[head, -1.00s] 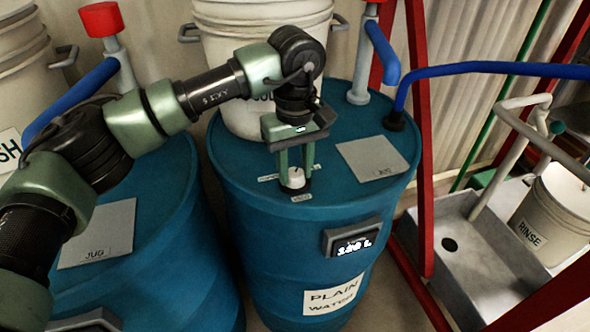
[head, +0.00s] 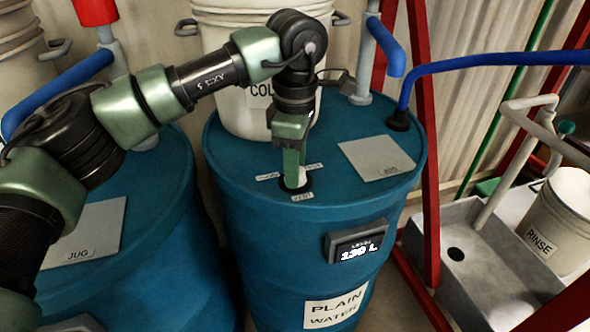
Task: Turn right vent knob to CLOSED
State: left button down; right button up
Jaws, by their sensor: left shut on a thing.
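My left gripper (head: 296,178) points straight down and is shut on the knob. Its fingers are seen nearly edge-on and hide part of the knob, so its pointer mark cannot be made out. My right gripper is not in view.
A white bucket (head: 236,80) stands on the drum behind my arm. A grey jug pad (head: 375,157) lies right of the knob. A level display (head: 357,246) is on the drum's front. Red frame posts (head: 428,150) and a grey sink (head: 490,270) are to the right.

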pick_arm(q)
jog(key=n+b, duration=0.1)
jog(key=n, duration=0.5)
jog(key=shift+w+r+b, duration=0.1)
jog(key=shift+b, duration=0.2)
jog(key=shift+n, duration=0.3)
jog(key=c, duration=1)
grip_release()
jog(key=shift+o, duration=0.2)
notch_tip(320, 180, up, 8)
jog(key=shift+f, duration=0.1)
jog(key=shift+f, duration=0.1)
